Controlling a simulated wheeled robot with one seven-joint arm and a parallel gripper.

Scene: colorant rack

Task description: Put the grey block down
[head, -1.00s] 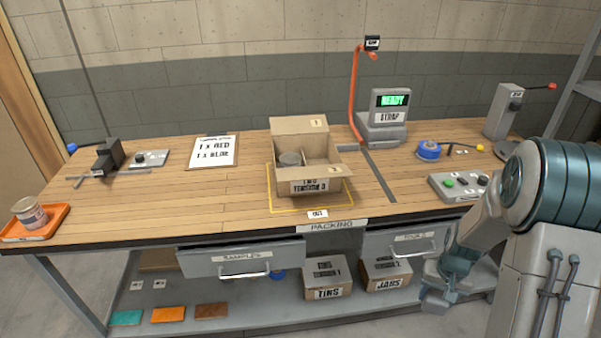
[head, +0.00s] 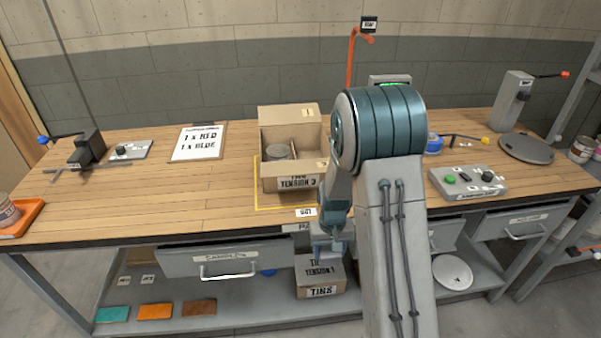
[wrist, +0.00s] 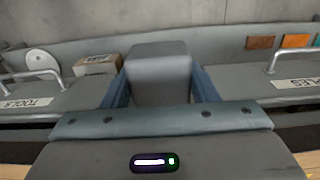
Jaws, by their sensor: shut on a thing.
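The grey block (wrist: 158,75) is held between the two blue fingers of my gripper (wrist: 158,92) in the wrist view. It looks plain and box-shaped, and its lower part is hidden behind the gripper body. In the head view my gripper (head: 329,247) hangs in front of the bench's front edge, below the worktop's level in the picture. The block cannot be told clearly from the gripper there. The wrist view shows drawers and the lower shelf beyond the block, and no surface visibly touching it.
An open carton (head: 290,185) with a tin stands on the worktop (head: 215,205), inside a yellow outline. A button box (head: 468,181) stands to the right. The samples drawer (head: 228,260) and a tins box (head: 320,278) are below. Bare worktop lies left of the carton.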

